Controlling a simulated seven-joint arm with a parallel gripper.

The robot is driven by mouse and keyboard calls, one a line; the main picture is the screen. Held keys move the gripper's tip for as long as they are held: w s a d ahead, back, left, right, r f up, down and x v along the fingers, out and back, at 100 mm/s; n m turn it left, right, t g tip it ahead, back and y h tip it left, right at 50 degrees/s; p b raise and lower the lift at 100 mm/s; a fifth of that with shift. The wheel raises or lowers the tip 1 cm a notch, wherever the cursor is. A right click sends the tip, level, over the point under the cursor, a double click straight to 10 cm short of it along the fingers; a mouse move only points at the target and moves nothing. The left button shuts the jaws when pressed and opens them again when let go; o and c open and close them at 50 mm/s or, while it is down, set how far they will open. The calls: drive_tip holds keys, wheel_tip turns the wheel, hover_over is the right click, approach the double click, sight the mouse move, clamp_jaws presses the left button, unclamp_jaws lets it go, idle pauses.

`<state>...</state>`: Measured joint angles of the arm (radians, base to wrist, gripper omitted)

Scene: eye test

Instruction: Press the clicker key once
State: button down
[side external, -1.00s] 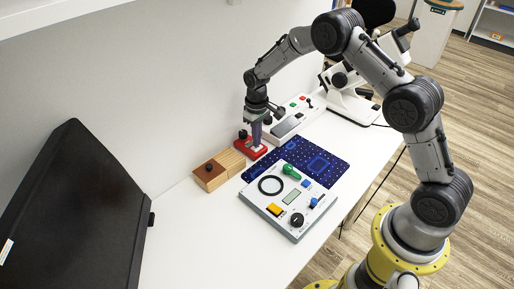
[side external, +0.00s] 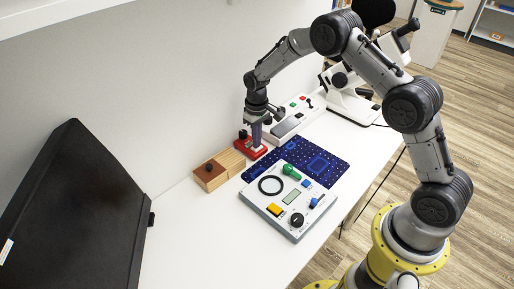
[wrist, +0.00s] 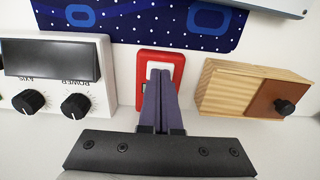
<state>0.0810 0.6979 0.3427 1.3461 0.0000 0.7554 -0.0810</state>
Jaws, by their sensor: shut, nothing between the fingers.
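The clicker is a red block (wrist: 141,66) with a pale key (wrist: 160,65) on top; in the side view the red block (side external: 248,152) lies on the white table near the wall. My gripper (wrist: 160,75) points down at the clicker with its two fingers together and empty. In the wrist view the fingertips overlap the key and hide part of it. In the side view my gripper (side external: 256,147) is right over the block, at or just above the key. I cannot tell whether the tips touch it or whether the key is down.
A wooden box (side external: 219,170) with a brown lid and dark knob stands close beside the clicker. A grey panel (side external: 250,200) with knobs, a blue patterned mat (side external: 335,168) and a white device (wrist: 70,92) with dials surround it. A black monitor (side external: 75,210) stands at left.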

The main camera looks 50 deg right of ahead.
wheel_tip(320, 180, up, 8)
drive_tip(key=shift+f, duration=0.2)
idle(0.6)
drive_tip(key=shift+r, duration=1.2)
idle(5.0)
